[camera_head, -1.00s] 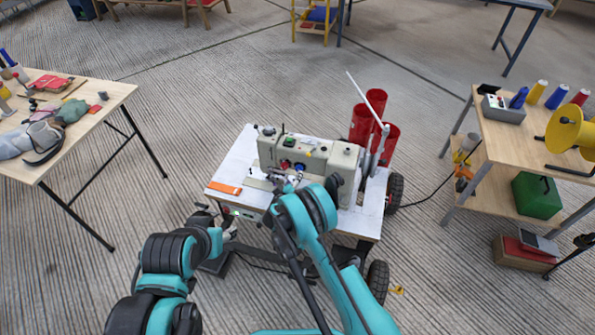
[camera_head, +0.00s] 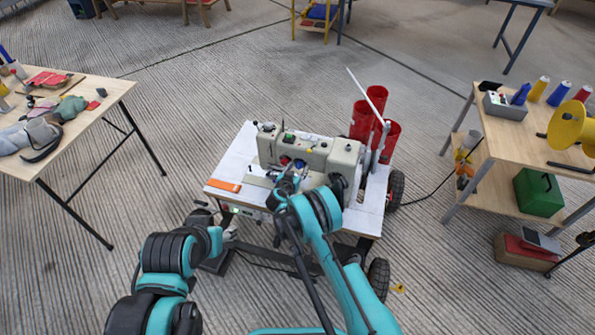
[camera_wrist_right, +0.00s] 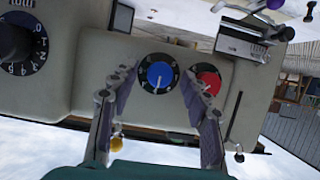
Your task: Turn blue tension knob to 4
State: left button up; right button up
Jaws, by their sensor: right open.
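The blue tension knob (camera_wrist_right: 159,76) sits on a dark numbered dial on the cream sewing machine (camera_head: 318,153). Its white pointer line points down in the right wrist view; the small numbers are too blurred to read. My right gripper (camera_wrist_right: 157,80) is open, with one finger on each side of the blue knob. I cannot tell whether the fingers touch it. A red knob (camera_wrist_right: 208,78) is next to it, partly behind one finger. In the head view my right gripper (camera_head: 287,180) is at the machine's front. My left gripper (camera_head: 220,215) is low, left of the cart; its fingers are unclear.
The machine stands on a white wheeled cart (camera_head: 230,172) with an orange strip (camera_head: 224,186). Red cylinders (camera_head: 361,120) stand behind it. A larger numbered black dial (camera_wrist_right: 18,45) is on the machine.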

jog(key=shift+w+d+f, duration=0.1)
jog(key=shift+w, duration=0.2)
grip_shut()
jog(key=m+y, duration=0.2)
jog(key=m, duration=0.1)
jog(key=shift+d+t, duration=0.2)
jog(key=shift+t, duration=0.2)
jog(key=m+t+y, duration=0.1)
jog(key=m, duration=0.1)
jog(key=shift+s+f+m+y, duration=0.1)
jog(key=shift+m+y, duration=0.2)
jog(key=shift+m, duration=0.1)
dwell(0.4)
